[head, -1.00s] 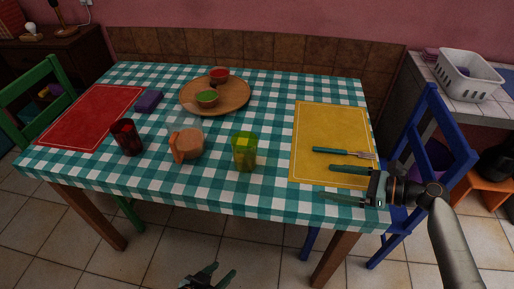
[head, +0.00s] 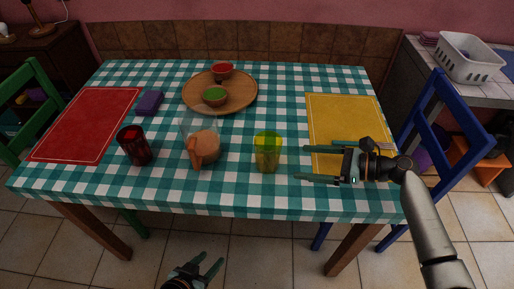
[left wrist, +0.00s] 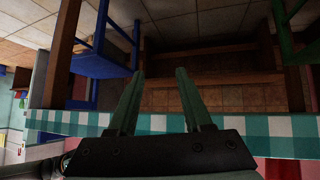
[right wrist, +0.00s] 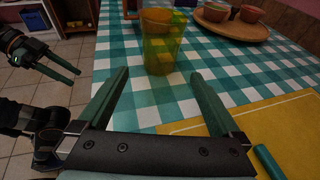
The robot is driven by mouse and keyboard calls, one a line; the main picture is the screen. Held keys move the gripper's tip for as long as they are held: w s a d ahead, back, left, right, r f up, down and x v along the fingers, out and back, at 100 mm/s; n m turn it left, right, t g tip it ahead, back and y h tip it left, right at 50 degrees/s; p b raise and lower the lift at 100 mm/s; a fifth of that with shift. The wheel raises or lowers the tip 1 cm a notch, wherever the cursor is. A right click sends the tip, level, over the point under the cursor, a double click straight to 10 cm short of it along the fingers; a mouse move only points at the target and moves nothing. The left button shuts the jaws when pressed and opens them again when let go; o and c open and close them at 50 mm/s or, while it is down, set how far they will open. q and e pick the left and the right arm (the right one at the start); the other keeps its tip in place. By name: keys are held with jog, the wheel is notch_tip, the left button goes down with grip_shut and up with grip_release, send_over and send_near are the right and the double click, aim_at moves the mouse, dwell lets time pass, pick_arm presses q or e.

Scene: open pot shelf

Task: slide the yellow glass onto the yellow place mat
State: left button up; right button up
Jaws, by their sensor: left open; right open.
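The yellow glass (head: 268,152) stands upright on the checked cloth, left of the yellow place mat (head: 345,108). It also shows in the right wrist view (right wrist: 160,45), beyond and between my fingers. My right gripper (head: 300,162) is open, its fingers pointing left toward the glass, with a visible gap before it. It is over the mat's near left corner, which also shows in the right wrist view (right wrist: 270,118). My left gripper (head: 207,268) is open and empty, low in front of the table's near edge; in the left wrist view its fingers (left wrist: 155,95) hold nothing.
A pitcher with orange contents (head: 205,148) and a dark red glass (head: 134,146) stand left of the yellow glass. A wooden tray (head: 240,101) with bowls lies behind. A fork (right wrist: 268,162) lies on the mat, partly hidden by my right gripper. Cloth between glass and mat is clear.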

aim_at(277, 159)
jog(key=shift+w+a, duration=0.1)
jog(key=shift+a, duration=0.15)
jog(key=shift+w+a+f+b, duration=0.2)
jog(key=shift+a+f+b, duration=0.2)
jog(key=shift+a+b, duration=0.3)
jog(key=b+x, duration=0.4)
jog(key=shift+w+a+f, duration=0.1)
jog(key=shift+a+f, duration=0.1)
jog(key=shift+w+a+p, duration=0.15)
jog(key=shift+a+p, duration=0.1)
jog(key=shift+a, duration=0.25)
jog(key=shift+w+a+p, duration=0.15)
jog(key=shift+a+p, duration=0.1)
jog(key=shift+a, duration=0.25)
pick_arm(q)
jog(key=shift+a+f, duration=0.1)
jog(key=shift+f, duration=1.4)
pick_arm(e)
jog(key=shift+x, duration=0.85)
jog(key=shift+c, duration=0.2)
